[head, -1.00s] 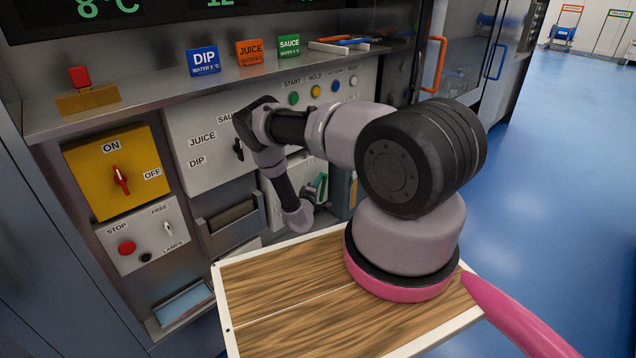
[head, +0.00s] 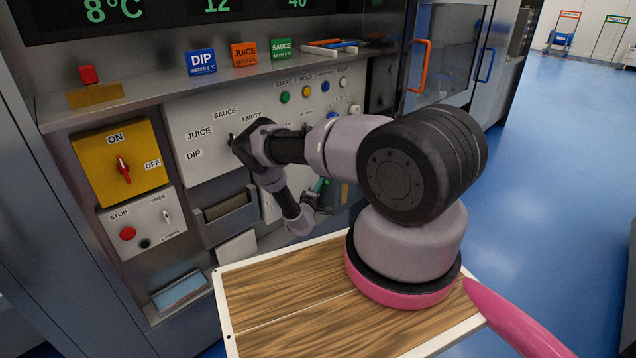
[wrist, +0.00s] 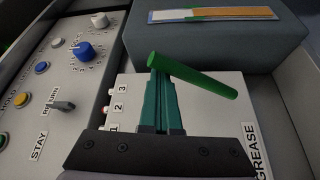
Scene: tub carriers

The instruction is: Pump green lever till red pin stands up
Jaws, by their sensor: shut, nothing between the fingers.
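The green lever (wrist: 192,76) is a bright green round bar. In the wrist view it slants across the upper middle, above a pale panel marked 1, 2, 3 and GREASE (wrist: 257,150). My gripper (wrist: 162,84) has teal fingers that are shut and empty. Their tips are at the lever's left part, in line with it; whether they touch it I cannot tell. In the head view my gripper (head: 321,186) is small, low at the machine front, partly behind my arm.
A control panel with a blue knob (wrist: 85,51), a grey toggle (wrist: 62,106) and buttons lies left in the wrist view. A grey block (wrist: 215,45) stands behind the lever. In the head view a yellow switch box (head: 122,164) is left; blue floor (head: 560,170) is open right.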

